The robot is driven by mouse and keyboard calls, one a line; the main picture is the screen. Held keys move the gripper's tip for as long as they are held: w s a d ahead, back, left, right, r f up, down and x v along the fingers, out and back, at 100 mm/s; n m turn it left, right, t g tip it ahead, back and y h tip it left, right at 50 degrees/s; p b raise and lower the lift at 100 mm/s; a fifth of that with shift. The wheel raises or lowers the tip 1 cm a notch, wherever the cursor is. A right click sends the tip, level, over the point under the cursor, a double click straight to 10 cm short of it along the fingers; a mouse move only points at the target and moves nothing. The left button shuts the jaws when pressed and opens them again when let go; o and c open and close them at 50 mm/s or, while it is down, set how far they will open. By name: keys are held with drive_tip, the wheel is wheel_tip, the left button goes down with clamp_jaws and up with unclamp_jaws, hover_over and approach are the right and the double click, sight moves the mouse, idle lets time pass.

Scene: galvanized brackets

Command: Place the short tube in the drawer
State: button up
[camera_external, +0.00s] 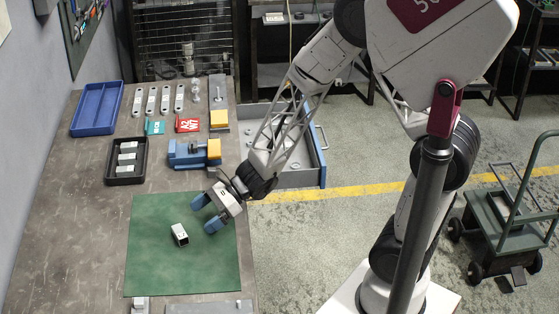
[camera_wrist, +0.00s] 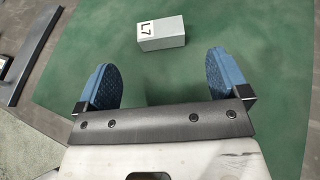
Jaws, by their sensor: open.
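The short tube (camera_external: 180,235) is a small square silver piece lying on the green mat (camera_external: 145,277). In the wrist view the tube (camera_wrist: 164,35) has a white label reading L7 and lies beyond the fingertips, apart from them. My gripper (camera_external: 205,213) is open and empty above the mat, to the right of the tube, with its blue fingers spread. In the wrist view my gripper (camera_wrist: 158,72) shows both blue pads. The drawer (camera_external: 305,178) with a blue front stands open at the right side of the bench, partly hidden behind my arm.
A blue and yellow vise (camera_external: 190,154) stands behind the mat. A black tray (camera_external: 112,180) with several grey pieces and a blue tray (camera_external: 97,107) lie at the left. Flat metal pieces (camera_external: 210,307) lie at the front edge. The mat around the tube is clear.

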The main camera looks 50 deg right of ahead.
sight(181, 231)
drive_tip(key=shift+x, duration=1.05)
drive_tip(key=shift+x, duration=2.55)
drive_tip(key=c, duration=1.1)
drive_tip(key=shift+r, duration=0.2)
